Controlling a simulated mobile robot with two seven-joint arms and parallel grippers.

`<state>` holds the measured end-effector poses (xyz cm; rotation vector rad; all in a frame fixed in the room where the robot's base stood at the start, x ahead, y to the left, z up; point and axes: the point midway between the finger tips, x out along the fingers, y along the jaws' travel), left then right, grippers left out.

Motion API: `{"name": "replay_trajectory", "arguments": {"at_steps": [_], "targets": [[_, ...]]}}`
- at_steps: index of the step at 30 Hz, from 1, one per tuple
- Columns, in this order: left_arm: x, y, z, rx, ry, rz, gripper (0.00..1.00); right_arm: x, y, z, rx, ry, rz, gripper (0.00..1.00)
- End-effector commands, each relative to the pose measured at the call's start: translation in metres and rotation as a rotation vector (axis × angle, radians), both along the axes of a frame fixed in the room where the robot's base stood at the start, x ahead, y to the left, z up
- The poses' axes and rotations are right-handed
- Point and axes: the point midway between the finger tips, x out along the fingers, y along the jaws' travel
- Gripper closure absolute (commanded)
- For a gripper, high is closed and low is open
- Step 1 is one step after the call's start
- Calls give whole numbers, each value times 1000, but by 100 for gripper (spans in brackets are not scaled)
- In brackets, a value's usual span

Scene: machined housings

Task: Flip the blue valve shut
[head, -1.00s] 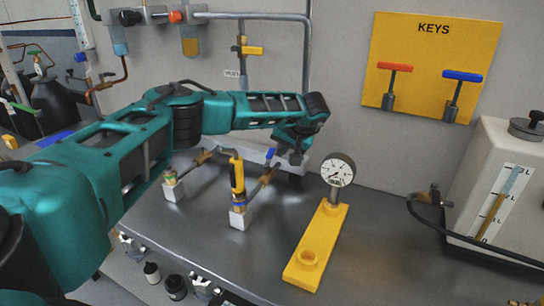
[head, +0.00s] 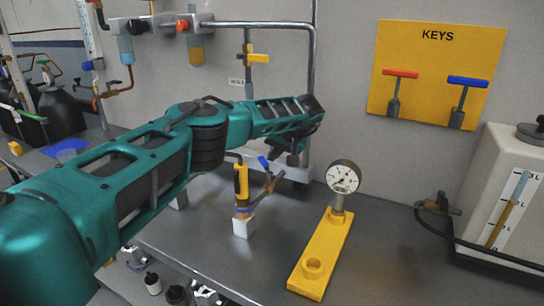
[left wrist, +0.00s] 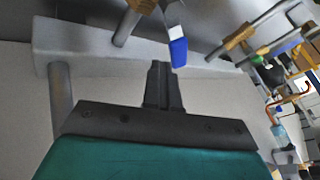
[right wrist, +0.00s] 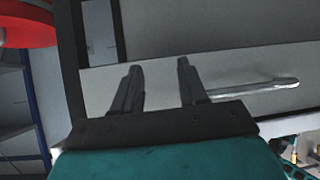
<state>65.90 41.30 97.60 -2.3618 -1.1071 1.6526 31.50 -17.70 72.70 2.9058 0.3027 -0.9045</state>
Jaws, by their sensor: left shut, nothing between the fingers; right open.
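The blue valve's handle (head: 263,163) sits on a brass pipe fitting above the bench, just left of my left gripper (head: 293,159) in the head view. It leans up to the left. In the left wrist view the blue handle (left wrist: 178,50) shows just beyond and right of the fingertips of my left gripper (left wrist: 162,66); I cannot tell whether they touch. The left fingers are together with nothing between them. My right gripper (right wrist: 158,68) is open and empty in the right wrist view.
A yellow-handled valve (head: 241,182) stands on a white block (head: 243,227) close by. A gauge (head: 343,177) rises from a yellow stand (head: 322,255) to the right. A KEYS board (head: 437,75) hangs on the wall.

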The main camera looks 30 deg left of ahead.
Motion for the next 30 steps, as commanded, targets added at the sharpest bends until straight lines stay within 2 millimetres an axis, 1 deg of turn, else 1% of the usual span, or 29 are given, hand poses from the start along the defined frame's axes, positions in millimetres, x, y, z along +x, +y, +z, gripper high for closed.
{"name": "replay_trajectory", "arguments": {"at_steps": [11, 30], "targets": [[-1, 1, -1, 3, 1, 132, 100, 0, 0, -5, 1, 0, -1, 57], [-5, 9, 0, 3, 2, 125, 100, 0, 0, -3, 1, -1, -1, 57]]}}
